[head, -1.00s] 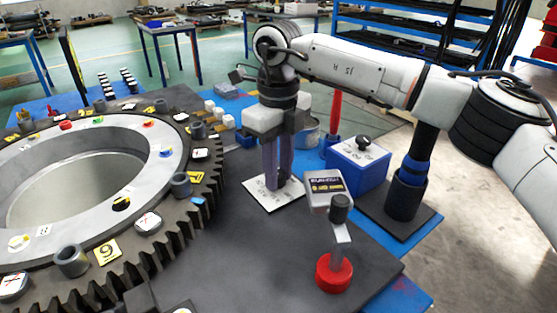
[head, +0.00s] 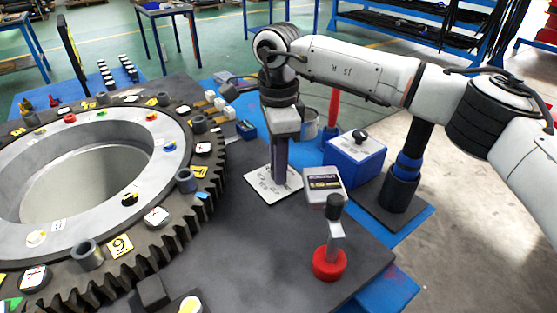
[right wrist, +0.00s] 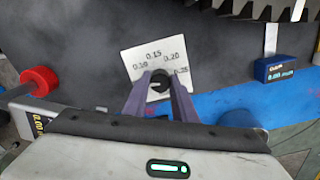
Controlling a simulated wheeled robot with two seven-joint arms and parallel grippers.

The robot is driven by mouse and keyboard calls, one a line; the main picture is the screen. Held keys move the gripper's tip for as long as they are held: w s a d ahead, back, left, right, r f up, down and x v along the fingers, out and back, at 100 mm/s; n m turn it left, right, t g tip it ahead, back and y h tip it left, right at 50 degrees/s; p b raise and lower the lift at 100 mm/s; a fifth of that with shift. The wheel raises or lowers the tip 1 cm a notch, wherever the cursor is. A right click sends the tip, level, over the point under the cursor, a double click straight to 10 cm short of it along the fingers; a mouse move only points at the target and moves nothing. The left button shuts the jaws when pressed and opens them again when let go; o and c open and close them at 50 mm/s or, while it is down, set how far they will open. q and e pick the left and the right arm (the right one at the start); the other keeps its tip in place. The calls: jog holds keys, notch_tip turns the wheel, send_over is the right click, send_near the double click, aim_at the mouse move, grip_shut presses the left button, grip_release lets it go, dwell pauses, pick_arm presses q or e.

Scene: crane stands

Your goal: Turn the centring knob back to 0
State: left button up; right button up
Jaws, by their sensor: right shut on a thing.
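A white scale plate (head: 258,187) lies flat on the dark table top beside the big gear ring. In the right wrist view, the plate (right wrist: 137,59) shows the marks 0.10, 0.15, 0.20 and 0.25. A dark round knob (right wrist: 158,88) stands on it, between the fingers of my right gripper (right wrist: 159,80). In the head view my right gripper (head: 279,180) points straight down and is shut on the knob, which its fingers hide. I cannot tell which mark the knob points to; the 0 mark is not visible. My left gripper is not in view.
The toothed gear ring (head: 120,258) is close on the left. A red-based post (head: 330,262) and a grey gauge box (head: 322,184) stand to the front right. A blue box (head: 353,160) with a dark knob stands behind them. Bare table lies in front of the plate.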

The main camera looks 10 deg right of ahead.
jog(key=shift+a+r+n, duration=0.1)
jog(key=shift+r+n, duration=0.05)
jog(key=shift+n, duration=0.85)
jog(key=o, duration=1)
jog(key=shift+o, duration=0.2)
notch_tip(320, 180, up, 10)
